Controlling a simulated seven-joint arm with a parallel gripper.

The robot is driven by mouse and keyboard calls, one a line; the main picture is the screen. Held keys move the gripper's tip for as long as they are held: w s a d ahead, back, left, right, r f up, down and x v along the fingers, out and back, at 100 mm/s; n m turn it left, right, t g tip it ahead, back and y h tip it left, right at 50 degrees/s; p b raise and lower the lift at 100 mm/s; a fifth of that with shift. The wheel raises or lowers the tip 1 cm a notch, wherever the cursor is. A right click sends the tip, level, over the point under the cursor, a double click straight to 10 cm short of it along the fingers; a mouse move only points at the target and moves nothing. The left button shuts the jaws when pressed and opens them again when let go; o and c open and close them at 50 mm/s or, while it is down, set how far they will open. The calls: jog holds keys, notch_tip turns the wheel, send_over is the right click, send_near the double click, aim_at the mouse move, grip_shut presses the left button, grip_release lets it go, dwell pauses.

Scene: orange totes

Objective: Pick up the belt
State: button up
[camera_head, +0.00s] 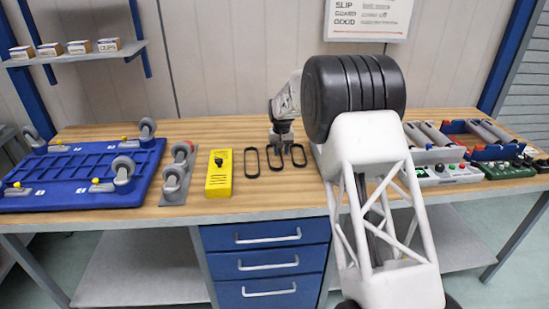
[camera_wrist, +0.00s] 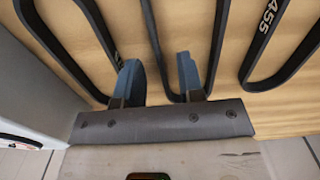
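Three black belts lie as long narrow loops side by side on the wooden bench: a left belt (camera_head: 244,163), a middle belt (camera_head: 268,160) and a right belt (camera_head: 305,156). In the wrist view the left belt (camera_wrist: 55,48), middle belt (camera_wrist: 157,42) and right belt (camera_wrist: 262,40) run away from my gripper (camera_wrist: 160,78). Its blue fingers are apart, with the near part of the middle belt's left strand between them in the picture. The left finger partly covers the left belt. Contact cannot be told. In the head view my gripper (camera_head: 281,137) is over the belts' far ends.
A yellow device (camera_head: 219,173) stands left of the belts. Farther left are a caster plate (camera_head: 178,175) and a blue platform (camera_head: 75,178) with wheels. Rollers and circuit boards (camera_head: 508,169) lie at right. The bench front edge (camera_head: 260,212) is clear.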

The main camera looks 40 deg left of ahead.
jog(key=shift+f, duration=0.55)
grip_shut()
